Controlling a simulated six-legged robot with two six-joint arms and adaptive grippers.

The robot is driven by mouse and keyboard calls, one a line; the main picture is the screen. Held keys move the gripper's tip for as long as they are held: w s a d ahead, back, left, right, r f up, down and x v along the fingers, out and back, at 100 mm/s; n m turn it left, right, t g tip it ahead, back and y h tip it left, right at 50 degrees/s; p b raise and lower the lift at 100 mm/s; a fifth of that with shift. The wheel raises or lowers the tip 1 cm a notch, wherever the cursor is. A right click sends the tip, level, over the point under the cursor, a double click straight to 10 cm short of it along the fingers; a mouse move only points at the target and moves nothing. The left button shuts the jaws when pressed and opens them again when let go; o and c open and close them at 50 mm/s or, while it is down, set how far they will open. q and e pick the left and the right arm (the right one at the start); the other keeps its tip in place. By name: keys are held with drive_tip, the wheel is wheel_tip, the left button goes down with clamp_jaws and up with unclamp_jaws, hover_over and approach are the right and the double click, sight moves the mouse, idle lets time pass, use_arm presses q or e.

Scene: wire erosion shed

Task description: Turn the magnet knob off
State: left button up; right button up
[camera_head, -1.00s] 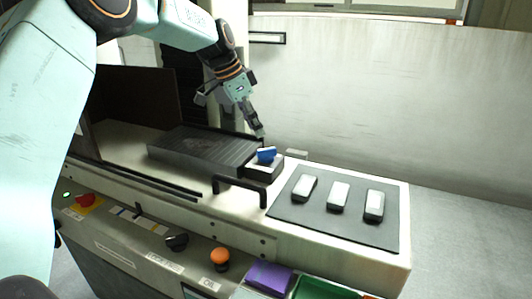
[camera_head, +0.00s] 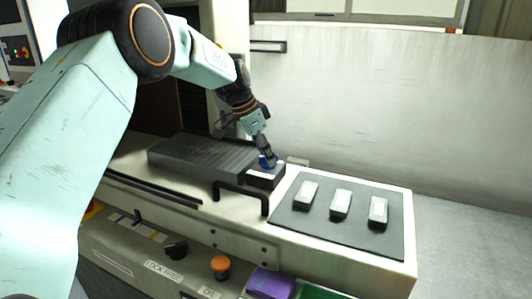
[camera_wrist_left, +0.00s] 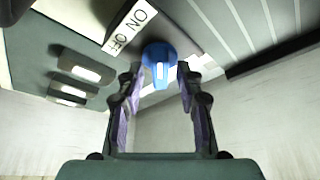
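The magnet knob is blue and sits at the end of the dark ribbed magnet plate (camera_head: 205,158). In the head view the knob (camera_head: 268,161) is partly hidden by my left gripper (camera_head: 267,157). In the left wrist view the knob (camera_wrist_left: 158,58) shows a pale pointer mark on its front. A white label (camera_wrist_left: 129,26) reading ON and OFF lies beside it. My left gripper's fingers (camera_wrist_left: 160,72) are spread, one at each side of the knob, with small gaps visible. My right gripper is out of view.
A dark mat (camera_head: 355,240) with several pale-topped blocks lies to the right. A black bar handle (camera_head: 241,190) stands in front of the magnet plate. An orange button (camera_head: 220,265) and a black knob (camera_head: 177,249) sit on the front panel. A pale wall rises behind.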

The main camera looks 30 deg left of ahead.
use_arm(q)
clamp_jaws()
idle(0.3)
